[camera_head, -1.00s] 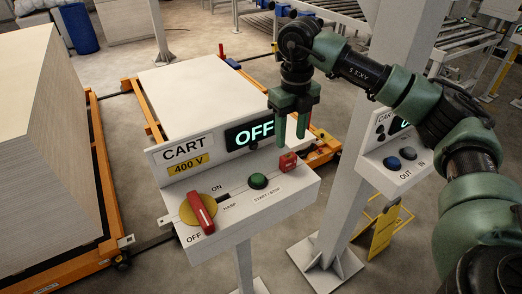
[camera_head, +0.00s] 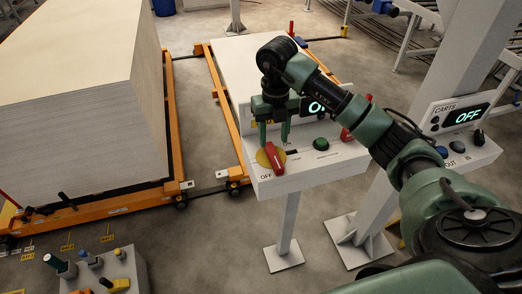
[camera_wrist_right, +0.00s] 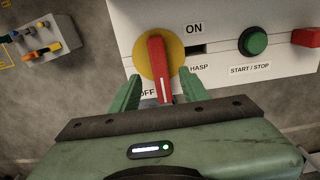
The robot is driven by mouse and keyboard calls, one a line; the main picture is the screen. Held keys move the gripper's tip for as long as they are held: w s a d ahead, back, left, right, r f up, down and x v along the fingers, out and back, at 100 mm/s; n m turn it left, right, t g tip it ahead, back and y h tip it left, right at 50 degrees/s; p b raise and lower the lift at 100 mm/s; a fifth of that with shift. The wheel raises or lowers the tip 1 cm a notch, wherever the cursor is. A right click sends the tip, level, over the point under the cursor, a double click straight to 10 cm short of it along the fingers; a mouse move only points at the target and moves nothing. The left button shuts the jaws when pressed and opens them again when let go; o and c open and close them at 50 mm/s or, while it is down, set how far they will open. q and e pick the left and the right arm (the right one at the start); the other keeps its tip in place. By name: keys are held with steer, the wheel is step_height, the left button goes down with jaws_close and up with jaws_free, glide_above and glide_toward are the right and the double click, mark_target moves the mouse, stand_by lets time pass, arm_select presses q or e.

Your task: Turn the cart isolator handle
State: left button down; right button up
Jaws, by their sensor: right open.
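The cart isolator handle (camera_head: 275,158) is a red lever on a yellow round plate (camera_head: 263,160) at the left end of the white control box. In the right wrist view the red handle (camera_wrist_right: 158,68) points down, its lower end towards OFF. My right gripper (camera_head: 273,146) is open over the isolator. In the right wrist view its green fingers (camera_wrist_right: 160,90) stand on either side of the handle's lower part, with gaps showing, so it is not gripped. My left gripper is not in view.
A green START/STOP button (camera_head: 321,144) and a red switch (camera_head: 347,134) sit right of the isolator. A second box with an OFF display (camera_head: 467,117) stands on a post at right. A large board stack (camera_head: 80,110) is at left.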

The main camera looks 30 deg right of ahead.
mark_target(273, 152)
step_height(273, 152, down, 4)
steer(key=shift+w+d+f+p, duration=0.1)
steer(key=shift+d+f+p, duration=0.05)
steer(key=shift+p, duration=0.5)
steer(key=shift+a+f, duration=0.3)
steer(key=shift+f, duration=0.35)
steer(key=shift+d+f, duration=0.1)
steer(key=shift+d, duration=0.05)
steer(key=c, duration=0.8)
jaws_close()
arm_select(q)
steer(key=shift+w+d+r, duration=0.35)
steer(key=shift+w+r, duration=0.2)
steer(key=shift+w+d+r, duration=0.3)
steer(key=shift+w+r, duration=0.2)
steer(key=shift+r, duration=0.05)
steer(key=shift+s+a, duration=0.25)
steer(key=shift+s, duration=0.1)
